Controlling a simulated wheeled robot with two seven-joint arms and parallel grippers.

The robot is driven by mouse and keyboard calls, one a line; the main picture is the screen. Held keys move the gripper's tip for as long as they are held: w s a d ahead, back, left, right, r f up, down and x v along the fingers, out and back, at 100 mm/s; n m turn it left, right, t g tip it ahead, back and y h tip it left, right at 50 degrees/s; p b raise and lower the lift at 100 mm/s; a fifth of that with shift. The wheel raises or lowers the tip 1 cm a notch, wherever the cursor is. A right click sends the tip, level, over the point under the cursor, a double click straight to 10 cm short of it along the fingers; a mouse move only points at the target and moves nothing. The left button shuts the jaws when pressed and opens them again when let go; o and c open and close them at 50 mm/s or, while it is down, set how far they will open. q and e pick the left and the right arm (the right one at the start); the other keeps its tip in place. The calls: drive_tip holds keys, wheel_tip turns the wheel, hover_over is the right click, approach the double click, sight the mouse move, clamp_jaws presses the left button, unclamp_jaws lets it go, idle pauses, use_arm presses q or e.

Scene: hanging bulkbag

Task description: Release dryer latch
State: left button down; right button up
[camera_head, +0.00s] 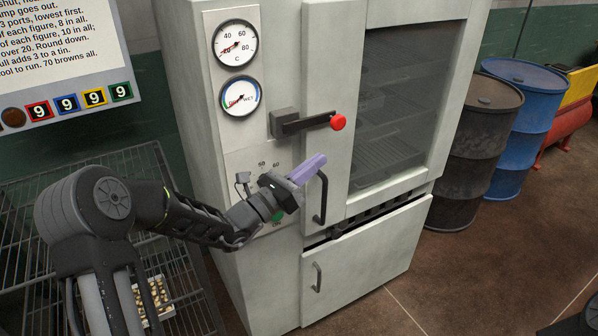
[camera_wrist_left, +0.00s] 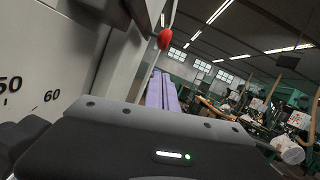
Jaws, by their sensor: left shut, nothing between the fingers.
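The dryer (camera_head: 290,60) is a pale grey cabinet with a glass-fronted door on the right. Its latch (camera_head: 306,124) is a dark lever on a block, lying nearly level across the door's left edge, with a red knob (camera_head: 338,122) at its right end. My left gripper (camera_head: 318,160) has pale purple fingers, shut and empty, in front of the door below the latch and beside the upper door handle (camera_head: 320,198). I see a gap below the knob. In the left wrist view the red knob (camera_wrist_left: 165,39) shows beyond the purple fingers (camera_wrist_left: 161,90). My right gripper is not in view.
Two round gauges (camera_head: 235,44) and a dial panel (camera_head: 255,165) are on the dryer's left part. A lower door (camera_head: 365,262) is shut. A wire rack (camera_head: 60,175) stands at left. Dark and blue drums (camera_head: 532,110) stand at right. The floor in front right is clear.

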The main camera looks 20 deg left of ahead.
sight(315, 125)
use_arm(q)
drive_tip(key=w+r, duration=0.1)
drive_tip(key=w+d+r+p, duration=0.1)
drive_tip(key=w+r, duration=0.1)
drive_tip(key=r, duration=0.1)
drive_tip(key=shift+w+d+p, duration=0.3)
drive_tip(key=shift+w+p, duration=0.1)
